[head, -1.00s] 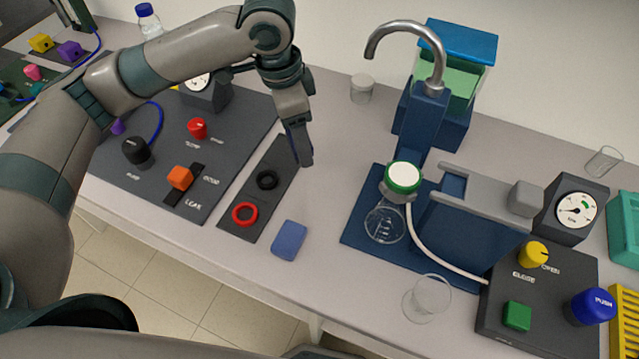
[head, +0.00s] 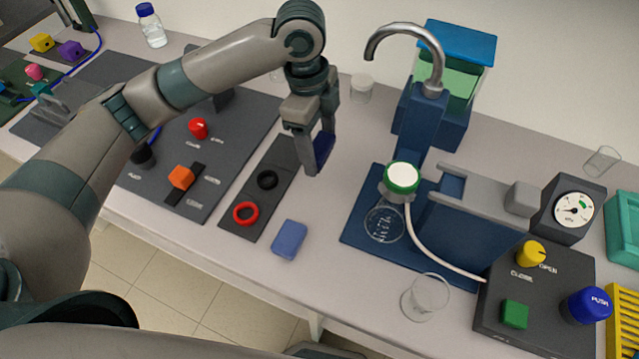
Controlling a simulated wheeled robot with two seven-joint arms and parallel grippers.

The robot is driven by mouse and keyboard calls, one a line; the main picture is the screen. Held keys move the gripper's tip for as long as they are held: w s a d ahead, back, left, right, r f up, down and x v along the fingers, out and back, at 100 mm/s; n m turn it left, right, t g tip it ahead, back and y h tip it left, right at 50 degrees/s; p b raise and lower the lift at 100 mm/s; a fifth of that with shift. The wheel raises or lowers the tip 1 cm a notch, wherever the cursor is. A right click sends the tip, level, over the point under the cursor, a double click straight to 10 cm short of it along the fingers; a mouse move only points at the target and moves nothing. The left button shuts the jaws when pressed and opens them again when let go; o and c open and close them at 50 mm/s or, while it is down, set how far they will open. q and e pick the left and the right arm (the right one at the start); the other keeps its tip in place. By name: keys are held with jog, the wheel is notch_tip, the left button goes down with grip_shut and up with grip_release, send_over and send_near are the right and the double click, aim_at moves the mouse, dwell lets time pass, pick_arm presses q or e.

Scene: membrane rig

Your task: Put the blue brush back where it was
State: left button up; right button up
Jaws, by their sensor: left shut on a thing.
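My left gripper (head: 316,168) points down over the table, just right of the dark strip with the rings. It is shut on a dark blue thing (head: 324,147), which I take to be the blue brush. The fingers hide most of it, so its full shape does not show. I cannot tell whether it touches the table. A lighter blue block (head: 289,239) lies on the table nearer to me, apart from the gripper. My right gripper is not in view.
The dark strip (head: 235,220) bears a red ring (head: 246,214) and a black ring (head: 267,180). A blue stand (head: 360,230) with a tap and flask is to the right. A glass beaker (head: 427,296) stands near the front edge. Bare table lies around the blue block.

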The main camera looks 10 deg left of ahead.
pick_arm(q)
jog(key=p, duration=0.2)
send_over(321, 187)
jog(key=f, duration=0.5)
jog(key=shift+a+f, duration=0.2)
jog(key=shift+f, duration=0.4)
jog(key=shift+f+p, duration=0.3)
jog(key=shift+f, duration=1.55)
jog(key=shift+f, duration=0.1)
jog(key=o, duration=1)
